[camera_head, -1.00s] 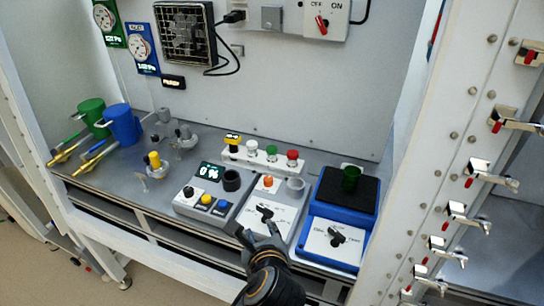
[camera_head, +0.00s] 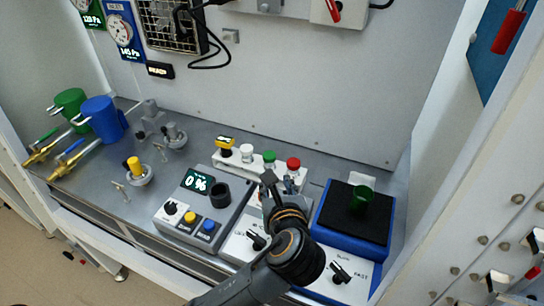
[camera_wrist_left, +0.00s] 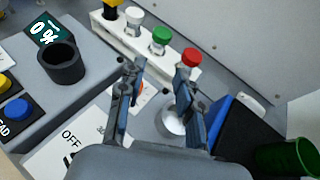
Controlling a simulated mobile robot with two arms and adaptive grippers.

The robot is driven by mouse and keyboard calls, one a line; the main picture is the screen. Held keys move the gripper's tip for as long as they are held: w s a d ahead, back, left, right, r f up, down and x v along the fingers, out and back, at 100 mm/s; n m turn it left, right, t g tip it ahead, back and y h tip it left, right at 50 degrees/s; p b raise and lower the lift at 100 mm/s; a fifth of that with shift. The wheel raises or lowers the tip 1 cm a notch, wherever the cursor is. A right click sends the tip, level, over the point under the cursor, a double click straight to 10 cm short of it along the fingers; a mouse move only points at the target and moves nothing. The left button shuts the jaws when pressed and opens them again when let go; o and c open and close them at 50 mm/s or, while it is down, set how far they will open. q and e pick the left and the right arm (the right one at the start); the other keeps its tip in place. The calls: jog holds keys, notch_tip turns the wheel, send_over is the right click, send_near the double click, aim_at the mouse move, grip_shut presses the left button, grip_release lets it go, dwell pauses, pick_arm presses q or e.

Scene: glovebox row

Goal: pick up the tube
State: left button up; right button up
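A white rack (camera_head: 234,161) holds capped tubes in a row. They have a yellow-and-black cap (camera_head: 226,143), a white cap (camera_head: 247,150), a green cap (camera_head: 269,157) and a red cap (camera_head: 293,163). I cannot tell which is the task's tube. The rack also shows in the left wrist view (camera_wrist_left: 122,42). My left gripper (camera_head: 272,184) is in front of the rack, above the middle device. In the left wrist view its fingers (camera_wrist_left: 158,100) are apart and empty, with a pale round cup (camera_wrist_left: 172,123) behind them. My right gripper is not in view.
Left of my gripper is a grey device with a 0 % display (camera_head: 196,182) and a dark round holder (camera_head: 220,194). To the right a green cup (camera_head: 360,199) stands on the black pad of a blue device (camera_head: 374,244). Blue and green canisters stand far left. A wall closes the back.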

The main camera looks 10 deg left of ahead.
aim_at(270, 164)
pick_arm(q)
jog(key=x, duration=0.5)
jog(key=shift+w+a, duration=0.2)
jog(key=shift+a, duration=0.05)
jog(key=shift+w+f, duration=0.2)
jog(key=shift+w, duration=0.15)
jog(key=shift+w+a+f, duration=0.1)
jog(key=shift+w, duration=0.15)
jog(key=x, duration=0.4)
jog(key=shift+w+f+p, duration=0.1)
jog(key=shift+p, duration=0.2)
jog(key=shift+w+a+f, duration=0.1)
jog(key=shift+w+f, duration=0.05)
jog(key=shift+w, duration=0.1)
jog(key=shift+c, duration=0.6)
jog(key=c, duration=0.5)
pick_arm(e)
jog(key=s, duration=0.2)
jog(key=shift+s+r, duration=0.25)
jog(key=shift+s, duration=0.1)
